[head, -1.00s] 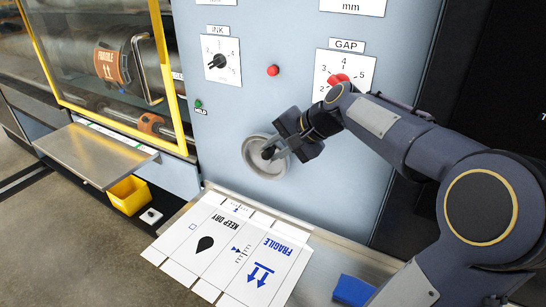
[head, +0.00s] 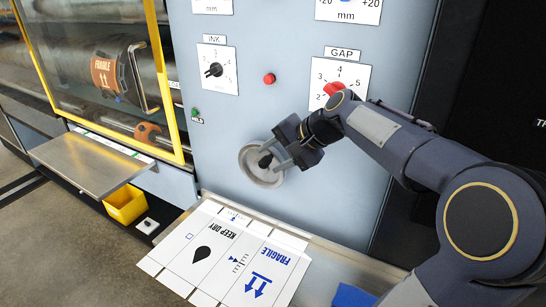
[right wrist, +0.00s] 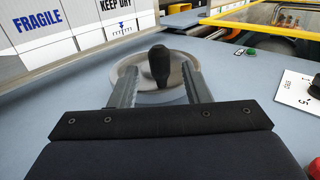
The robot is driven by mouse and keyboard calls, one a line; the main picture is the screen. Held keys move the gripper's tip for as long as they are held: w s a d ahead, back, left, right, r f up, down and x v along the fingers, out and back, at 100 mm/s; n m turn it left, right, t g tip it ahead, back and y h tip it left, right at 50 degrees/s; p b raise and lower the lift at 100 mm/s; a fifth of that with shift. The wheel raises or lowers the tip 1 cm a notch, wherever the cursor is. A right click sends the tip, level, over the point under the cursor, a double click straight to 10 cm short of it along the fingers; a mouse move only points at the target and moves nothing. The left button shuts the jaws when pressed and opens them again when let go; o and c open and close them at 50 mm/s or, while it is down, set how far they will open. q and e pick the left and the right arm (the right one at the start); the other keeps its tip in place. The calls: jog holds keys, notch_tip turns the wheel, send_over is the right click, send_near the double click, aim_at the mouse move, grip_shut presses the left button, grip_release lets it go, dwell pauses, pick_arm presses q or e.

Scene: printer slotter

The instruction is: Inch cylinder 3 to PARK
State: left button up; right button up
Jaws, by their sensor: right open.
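A grey round handwheel (head: 257,172) with a dark knob (head: 265,161) is on the pale blue panel in the head view. My right gripper (head: 273,160) is open at the wheel. In the right wrist view its two fingers stand on either side of the dark knob (right wrist: 159,64), with gaps beside it. A cylinder (head: 112,72) with an orange FRAGILE plate (head: 105,73) sits behind the yellow-framed window at the left. My left gripper is not in view.
The panel carries an INK dial (head: 214,69), a red GAP knob (head: 333,88), a red button (head: 269,79) and a small green switch (head: 195,113). A printed carton sheet (head: 220,255) lies below the wheel. A metal shelf (head: 85,160) and a yellow bin (head: 125,204) are at the left.

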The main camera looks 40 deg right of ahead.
jog(key=v, duration=0.7)
